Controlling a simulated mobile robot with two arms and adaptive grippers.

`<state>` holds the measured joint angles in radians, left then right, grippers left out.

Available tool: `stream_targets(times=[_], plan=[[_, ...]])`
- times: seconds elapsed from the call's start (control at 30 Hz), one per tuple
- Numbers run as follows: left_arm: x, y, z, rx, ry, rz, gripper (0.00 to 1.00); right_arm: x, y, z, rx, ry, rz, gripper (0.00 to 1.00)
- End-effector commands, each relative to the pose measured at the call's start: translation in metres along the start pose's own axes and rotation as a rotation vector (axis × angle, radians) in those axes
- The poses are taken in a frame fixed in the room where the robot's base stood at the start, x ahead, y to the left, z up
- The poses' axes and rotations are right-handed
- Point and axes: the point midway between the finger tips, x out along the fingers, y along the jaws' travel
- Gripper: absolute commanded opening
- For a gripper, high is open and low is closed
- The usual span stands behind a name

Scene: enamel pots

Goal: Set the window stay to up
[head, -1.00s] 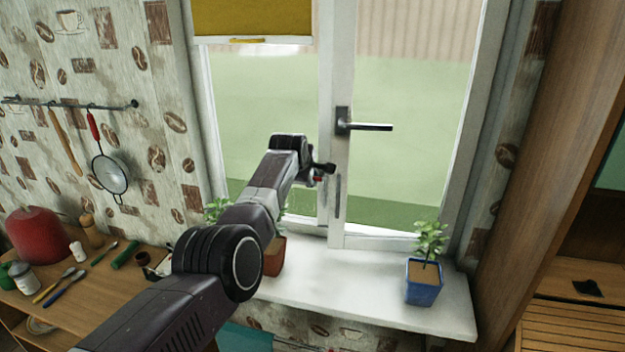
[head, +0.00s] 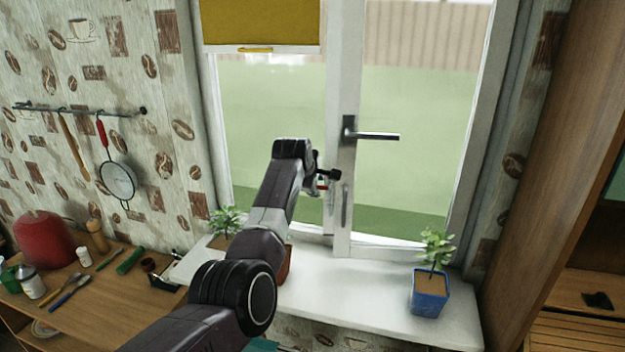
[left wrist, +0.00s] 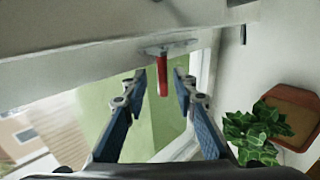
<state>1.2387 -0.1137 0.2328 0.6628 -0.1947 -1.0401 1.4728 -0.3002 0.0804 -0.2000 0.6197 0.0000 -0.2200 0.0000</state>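The window stay (left wrist: 163,79) shows in the left wrist view as a red lever on a grey metal plate, fixed to the white window frame. In the head view only a small red bit of it (head: 322,185) shows, beside my left gripper (head: 328,175); my arm hides much of that spot. In the left wrist view my left gripper (left wrist: 159,74) is open, with one blue-padded finger on each side of the red lever. Gaps show on both sides, and I see no clear contact. My right gripper is not in view.
A black window handle (head: 372,135) is above and right of my left gripper. A blue plant pot (head: 429,293) stands on the right of the white sill (head: 350,300). A reddish-brown pot (left wrist: 292,115) with a plant stands close by my left arm.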

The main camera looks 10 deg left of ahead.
Motion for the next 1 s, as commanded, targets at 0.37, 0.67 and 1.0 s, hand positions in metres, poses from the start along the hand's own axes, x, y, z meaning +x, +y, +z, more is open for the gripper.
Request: stream_targets(times=[0.37,0.67,1.0], plan=[[-0.032,0.0,0.0,-0.001,0.0,0.004,0.26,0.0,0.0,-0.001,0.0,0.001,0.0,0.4],[-0.054,0.001,-0.001,-0.001,0.0,0.004,0.26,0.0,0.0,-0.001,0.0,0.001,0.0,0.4],[-0.058,0.001,-0.001,-0.001,0.0,0.003,0.26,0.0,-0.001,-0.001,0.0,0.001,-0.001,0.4]])
